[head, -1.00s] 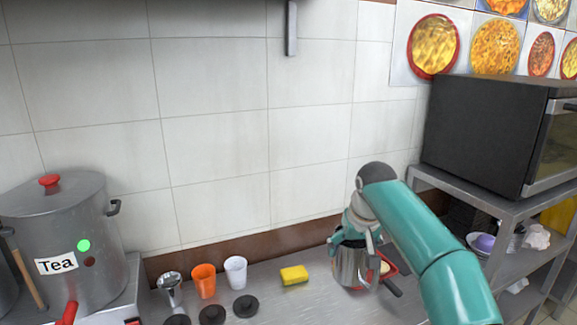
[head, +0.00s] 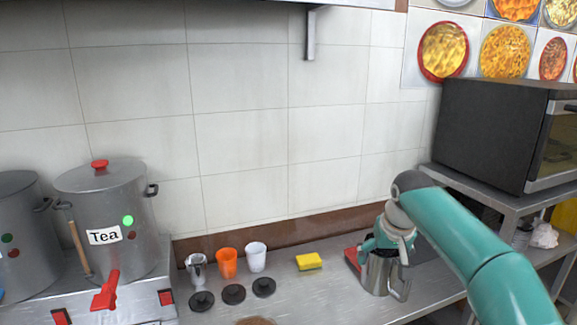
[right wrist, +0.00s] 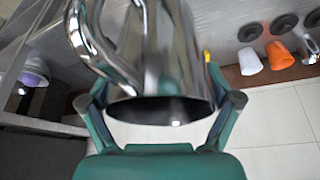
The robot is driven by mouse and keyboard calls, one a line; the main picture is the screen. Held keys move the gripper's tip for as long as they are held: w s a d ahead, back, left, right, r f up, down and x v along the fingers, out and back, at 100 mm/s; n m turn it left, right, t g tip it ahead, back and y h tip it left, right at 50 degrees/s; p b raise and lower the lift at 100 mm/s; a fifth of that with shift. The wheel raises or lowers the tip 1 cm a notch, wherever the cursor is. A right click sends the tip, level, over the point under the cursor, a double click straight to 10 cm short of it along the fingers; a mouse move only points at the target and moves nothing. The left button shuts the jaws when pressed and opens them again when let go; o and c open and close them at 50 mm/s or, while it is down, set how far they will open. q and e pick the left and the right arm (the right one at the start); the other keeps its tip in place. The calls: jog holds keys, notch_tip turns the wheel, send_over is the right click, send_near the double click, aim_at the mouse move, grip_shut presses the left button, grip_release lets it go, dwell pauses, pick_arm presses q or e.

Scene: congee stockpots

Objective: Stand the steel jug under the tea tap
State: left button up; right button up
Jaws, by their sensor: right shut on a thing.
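The steel jug (head: 377,275) is shiny and upright over the right part of the steel counter, its handle toward the right. I cannot tell whether its base touches the counter. My right gripper (head: 388,238) is shut on its upper part. In the right wrist view the jug (right wrist: 150,60) sits between the fingers of the gripper (right wrist: 160,108), with its dark mouth facing the palm. The tea tap (head: 106,291) is red and juts from the front of the steel pot labelled Tea (head: 104,205), far left of the jug. My left gripper is not in view.
Between pot and jug are a small metal cup (head: 196,270), an orange cup (head: 227,263), a white cup (head: 256,257), black discs (head: 233,294) and a yellow sponge (head: 309,261). A red object (head: 353,258) lies behind the jug. A shelf with a dark oven (head: 490,135) stands right.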

jog(key=s+d+f, duration=0.4)
jog(key=s+f, duration=0.4)
jog(key=f, duration=0.4)
jog(key=s+a+f, duration=0.2)
jog(key=s+f, duration=0.2)
jog(key=f, duration=0.2)
jog(key=s+a+f, duration=0.3)
jog(key=s+f, duration=0.2)
jog(key=f, duration=0.2)
jog(key=shift+a, duration=0.3)
jog(key=shift+d, duration=0.1)
